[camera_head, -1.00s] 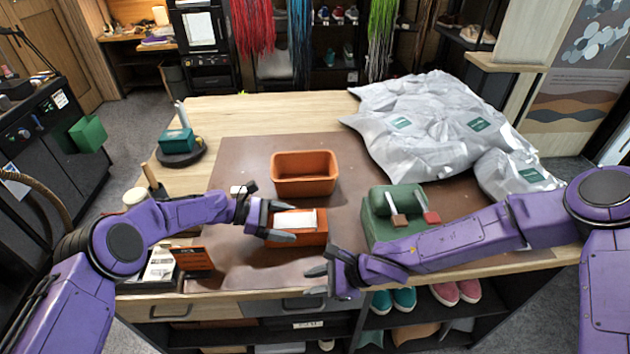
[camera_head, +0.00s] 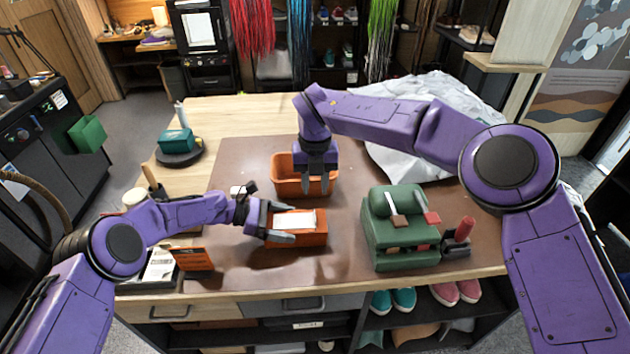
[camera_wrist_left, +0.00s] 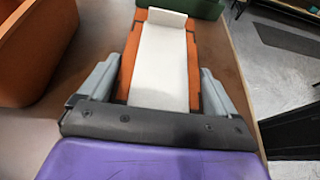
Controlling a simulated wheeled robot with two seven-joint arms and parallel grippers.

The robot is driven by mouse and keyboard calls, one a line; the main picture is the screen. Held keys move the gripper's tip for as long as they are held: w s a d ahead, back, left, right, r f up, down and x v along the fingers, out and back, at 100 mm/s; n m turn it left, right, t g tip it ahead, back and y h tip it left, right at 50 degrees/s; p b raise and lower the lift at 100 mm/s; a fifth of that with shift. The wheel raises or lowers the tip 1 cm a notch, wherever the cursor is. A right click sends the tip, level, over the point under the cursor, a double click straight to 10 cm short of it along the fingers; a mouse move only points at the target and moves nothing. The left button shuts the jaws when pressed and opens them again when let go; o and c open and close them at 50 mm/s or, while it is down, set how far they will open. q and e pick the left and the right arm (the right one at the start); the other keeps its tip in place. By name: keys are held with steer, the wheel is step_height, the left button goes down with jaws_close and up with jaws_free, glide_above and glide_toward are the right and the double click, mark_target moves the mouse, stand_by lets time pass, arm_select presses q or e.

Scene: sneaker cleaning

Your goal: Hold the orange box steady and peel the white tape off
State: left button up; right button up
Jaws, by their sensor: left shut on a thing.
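The orange box (camera_head: 312,240) lies on the brown mat in the middle of the table. The white tape (camera_head: 294,220) runs along its top, and in the left wrist view the tape (camera_wrist_left: 160,68) has a raised far end. My left gripper (camera_head: 278,222) is shut on the orange box, with one finger along each side, as the left wrist view (camera_wrist_left: 160,85) shows. My right gripper (camera_head: 318,175) points down in front of the empty orange bin, beyond the box and apart from it. Its fingers look close together, but the gap between them is unclear.
The orange bin (camera_head: 288,184) stands behind the box. A green caddy (camera_head: 402,252) with brushes stands to the right. An orange card (camera_head: 194,258) stands at the left front. Silvery bags (camera_head: 400,172) lie at the back right, partly behind my right arm. Bare mat (camera_head: 345,255) lies right of the box.

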mark_target(294, 219)
step_height(294, 219, down, 11)
steer(key=shift+d+f, duration=0.1)
steer(key=shift+f, duration=0.1)
steer(key=shift+c, duration=0.3)
jaws_close()
